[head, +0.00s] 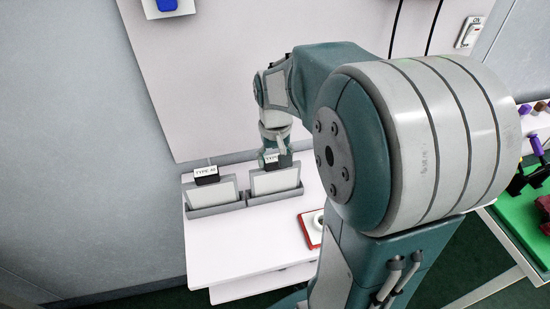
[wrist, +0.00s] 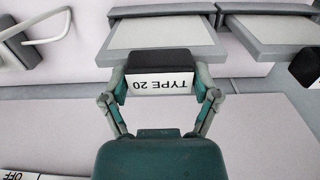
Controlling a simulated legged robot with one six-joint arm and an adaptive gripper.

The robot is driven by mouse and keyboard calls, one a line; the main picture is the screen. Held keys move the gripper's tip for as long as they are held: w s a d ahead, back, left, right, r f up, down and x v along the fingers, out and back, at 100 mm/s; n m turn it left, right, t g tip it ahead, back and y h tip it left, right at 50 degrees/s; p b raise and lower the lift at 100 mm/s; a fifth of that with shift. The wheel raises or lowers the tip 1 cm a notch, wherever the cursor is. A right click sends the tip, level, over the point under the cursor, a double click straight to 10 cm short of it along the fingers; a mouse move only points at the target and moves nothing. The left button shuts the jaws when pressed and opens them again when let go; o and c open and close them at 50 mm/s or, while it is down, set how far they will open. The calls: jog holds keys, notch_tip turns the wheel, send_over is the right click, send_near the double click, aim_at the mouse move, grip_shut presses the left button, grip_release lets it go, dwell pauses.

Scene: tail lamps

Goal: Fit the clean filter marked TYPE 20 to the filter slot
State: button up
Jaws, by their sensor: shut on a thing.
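The TYPE 20 filter (wrist: 160,37) is a pale flat panel with a black handle (wrist: 158,60) and a white label that reads TYPE 20, upside down in the wrist view. My gripper (wrist: 161,84) is shut on that handle, one finger on each side. In the head view the filter (head: 274,181) stands in the right one of two grey holders (head: 272,195), with my gripper (head: 274,160) above it. A second filter (head: 212,191) with a black labelled handle stands in the left holder. I cannot make out the filter slot.
The holders stand on a white table (head: 235,245) against a pale wall panel (head: 220,70). A red-edged tray (head: 309,229) with a white round thing lies right of them. A green-topped table (head: 520,225) with several objects is at the far right. The table's front left is clear.

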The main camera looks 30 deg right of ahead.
jog(key=shift+r, duration=1.4)
jog(key=shift+r, duration=1.8)
